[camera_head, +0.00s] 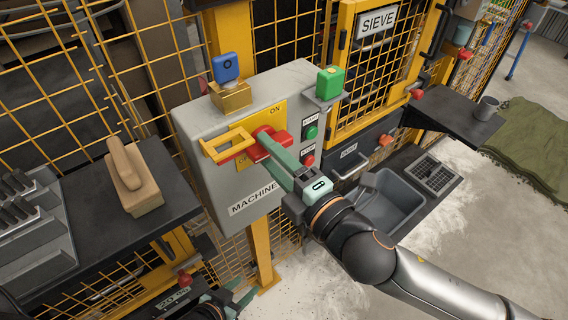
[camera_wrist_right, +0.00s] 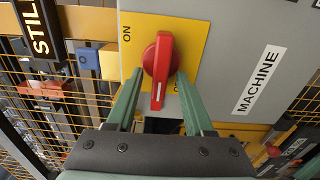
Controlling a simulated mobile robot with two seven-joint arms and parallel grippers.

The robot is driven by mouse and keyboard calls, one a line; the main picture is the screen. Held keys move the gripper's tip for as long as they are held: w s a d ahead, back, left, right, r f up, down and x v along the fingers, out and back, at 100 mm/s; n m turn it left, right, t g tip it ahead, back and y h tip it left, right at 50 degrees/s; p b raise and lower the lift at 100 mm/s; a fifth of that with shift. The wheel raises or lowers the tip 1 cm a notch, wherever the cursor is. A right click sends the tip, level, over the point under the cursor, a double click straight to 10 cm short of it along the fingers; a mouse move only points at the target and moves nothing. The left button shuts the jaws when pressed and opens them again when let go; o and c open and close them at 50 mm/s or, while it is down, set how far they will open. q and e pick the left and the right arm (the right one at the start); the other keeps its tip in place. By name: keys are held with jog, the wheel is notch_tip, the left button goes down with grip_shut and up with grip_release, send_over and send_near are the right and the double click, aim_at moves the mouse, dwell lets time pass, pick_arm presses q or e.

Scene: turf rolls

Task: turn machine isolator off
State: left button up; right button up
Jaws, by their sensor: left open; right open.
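The machine isolator is a red rotary handle (camera_wrist_right: 157,62) on a yellow plate (camera_head: 271,113) fixed to a grey box (camera_head: 203,130) labelled MACHINE. ON is printed on the plate's upper right in the head view; the other label is mostly hidden. In the right wrist view the handle's white-marked end points down, towards the partly hidden label. My right gripper (camera_wrist_right: 159,88) is open, with one finger on each side of the handle; I cannot tell whether they touch it. My left gripper (camera_head: 215,307) is low at the bottom edge, partly cut off, open and away from the box.
A yellow bracket (camera_head: 213,151) sticks out beside the handle. A dark shelf (camera_head: 87,208) with a wooden block (camera_head: 133,178) is left; a grey bin (camera_head: 384,203) is right.

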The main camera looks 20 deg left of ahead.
jog(key=b+v, duration=0.1)
jog(key=v, duration=1.1)
jog(key=shift+d, duration=0.15)
jog(key=shift+s, duration=0.15)
